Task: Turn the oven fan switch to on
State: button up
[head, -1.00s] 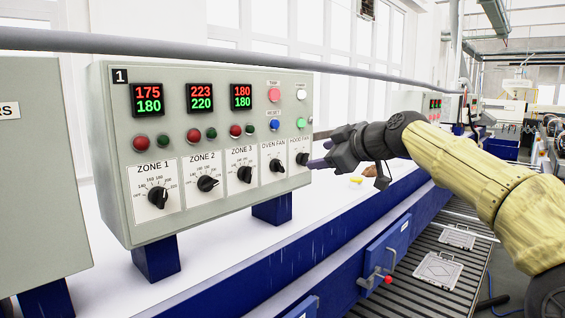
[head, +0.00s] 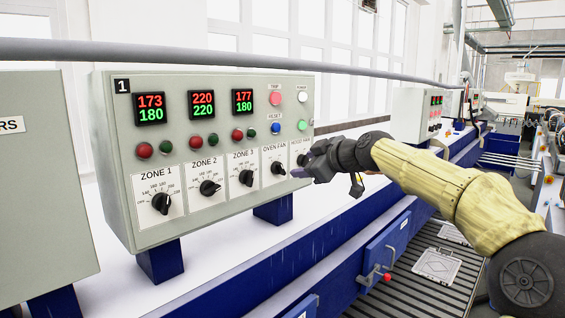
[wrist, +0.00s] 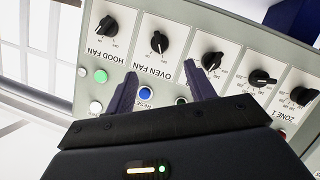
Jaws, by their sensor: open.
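The oven fan switch (head: 278,168) is a black rotary knob on a white plate, low on the right part of a grey control panel (head: 210,108). It also shows in the wrist view, the oven fan knob (wrist: 159,42) lying just beyond and between my fingertips. My gripper (head: 302,172) is open and empty, in front of the panel's lower right, partly over the hood fan plate (head: 299,150). In the wrist view my gripper (wrist: 168,75) has its fingers apart, and neither finger visibly touches the knob.
Zone 1 (head: 161,202), zone 2 (head: 209,188) and zone 3 (head: 246,178) knobs sit left of the oven fan. Red, blue, white and green buttons are above it. A grey pipe (head: 250,57) runs above the panel. A blue bench frame (head: 375,258) stands below.

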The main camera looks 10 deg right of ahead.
aim_at(282, 167)
jog(key=p+x, duration=0.5)
jog(key=x, duration=0.5)
jog(key=shift+w+p, duration=0.2)
jog(key=shift+p, duration=0.2)
jog(key=shift+w+a+f, duration=0.2)
jog(key=shift+w+f, duration=0.05)
jog(key=shift+w, duration=0.15)
jog(key=c, duration=1)
